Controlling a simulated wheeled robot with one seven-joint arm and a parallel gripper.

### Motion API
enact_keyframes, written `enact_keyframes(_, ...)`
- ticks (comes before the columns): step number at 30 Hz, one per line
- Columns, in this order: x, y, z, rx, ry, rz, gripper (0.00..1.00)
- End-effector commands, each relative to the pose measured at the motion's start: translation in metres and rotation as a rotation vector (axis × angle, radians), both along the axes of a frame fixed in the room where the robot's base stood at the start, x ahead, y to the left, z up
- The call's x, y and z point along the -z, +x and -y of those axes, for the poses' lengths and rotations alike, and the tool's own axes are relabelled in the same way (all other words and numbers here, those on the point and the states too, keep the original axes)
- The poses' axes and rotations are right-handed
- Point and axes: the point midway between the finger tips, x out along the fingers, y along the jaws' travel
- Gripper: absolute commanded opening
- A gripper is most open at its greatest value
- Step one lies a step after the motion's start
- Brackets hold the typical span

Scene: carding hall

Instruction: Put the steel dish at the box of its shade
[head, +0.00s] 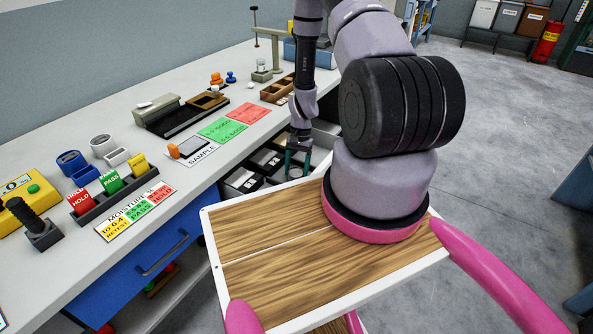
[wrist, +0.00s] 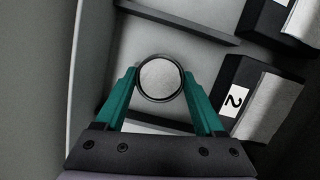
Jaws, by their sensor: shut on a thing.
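The steel dish (wrist: 160,77), a small round grey disc with a dark rim, is between the teal fingertips of my gripper (wrist: 160,82) in the wrist view. My gripper is shut on it. In the head view my gripper (head: 298,163) points down over an open drawer (head: 226,190) with compartments; I cannot make out the dish there. Black boxes with pale grey tops stand in the drawer. One, labelled 2 (wrist: 232,100), is right of the dish in the wrist view; another (wrist: 262,18) is at the upper right. The dish's height above the drawer floor is unclear.
A drawer divider (wrist: 180,20) runs above the dish in the wrist view, and a drawer wall (wrist: 78,60) is at left. The white bench (head: 190,185) holds a sample card (head: 192,152), red and green cards, tape rolls and a black tray. Open floor lies right.

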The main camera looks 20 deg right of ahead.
Motion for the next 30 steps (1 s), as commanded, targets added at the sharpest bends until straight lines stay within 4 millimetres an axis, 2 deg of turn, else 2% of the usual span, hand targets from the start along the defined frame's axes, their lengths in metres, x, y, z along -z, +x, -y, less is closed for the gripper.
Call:
enact_keyframes(5, 0.003, 0.0, 0.0, 0.0, 0.001, -0.001, 0.0)
enact_keyframes(6, 0.002, 0.0, 0.0, 0.0, 0.0, 0.0, 0.86)
enact_keyframes(7, 0.002, 0.0, 0.0, 0.0, 0.0, 0.0, 0.98)
enact_keyframes(8, 0.002, 0.0, 0.0, 0.0, 0.0, 0.0, 1.0)
enact_keyframes(14, 0.002, 0.0, 0.0, 0.0, 0.0, 0.0, 1.0)
enact_keyframes(18, -0.006, 0.001, 0.001, 0.0, 0.0, 0.0, 1.0)
enact_keyframes(23, -0.033, 0.007, 0.007, -0.001, -0.002, 0.004, 1.0)
enact_keyframes(30, -0.083, 0.017, 0.016, 0.0, -0.001, 0.003, 1.0)
